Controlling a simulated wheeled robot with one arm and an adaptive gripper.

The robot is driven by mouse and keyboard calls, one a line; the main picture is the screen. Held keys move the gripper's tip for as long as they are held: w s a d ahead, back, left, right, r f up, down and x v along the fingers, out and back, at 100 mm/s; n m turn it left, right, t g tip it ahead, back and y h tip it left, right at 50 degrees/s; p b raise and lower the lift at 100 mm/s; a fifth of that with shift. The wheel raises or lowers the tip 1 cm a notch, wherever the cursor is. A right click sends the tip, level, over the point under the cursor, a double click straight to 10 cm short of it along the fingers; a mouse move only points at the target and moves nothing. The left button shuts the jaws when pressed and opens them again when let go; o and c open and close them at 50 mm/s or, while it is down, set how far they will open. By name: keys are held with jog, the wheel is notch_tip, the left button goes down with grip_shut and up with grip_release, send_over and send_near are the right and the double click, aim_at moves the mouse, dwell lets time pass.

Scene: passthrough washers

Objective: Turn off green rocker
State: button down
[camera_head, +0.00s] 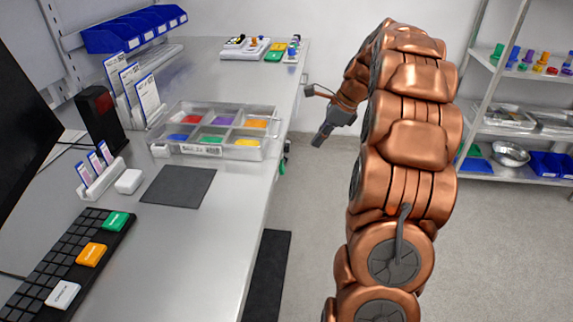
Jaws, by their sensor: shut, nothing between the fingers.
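No part is clearly recognisable as a green rocker. Green candidates are a wide green key (117,221) on the black keyboard at the lower left, a small green piece (273,56) at the far end of the bench, and a small green part (282,168) on the bench's right side; I cannot tell which is the rocker. My gripper (319,141) is shut and empty, pointing down and left. In the picture it is just right of the bench edge, apart from all these green parts.
A clear divided tray (262,153) with coloured contents and a dark mat (178,187) are on the grey bench (222,225). A black box (101,119) stands at left. A shelf rack (490,100) is at right. Open floor (315,215) lies between bench and rack.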

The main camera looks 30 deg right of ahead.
aim_at(282, 167)
jog(key=shift+w+d+f, duration=0.1)
jog(key=shift+w+d, duration=0.05)
jog(key=shift+d, duration=0.2)
jog(key=w+a+r+p+x, duration=0.1)
jog(key=a+x, duration=0.1)
jog(key=x, duration=1.1)
jog(key=shift+w+r, duration=0.2)
jog(key=shift+w, duration=0.15)
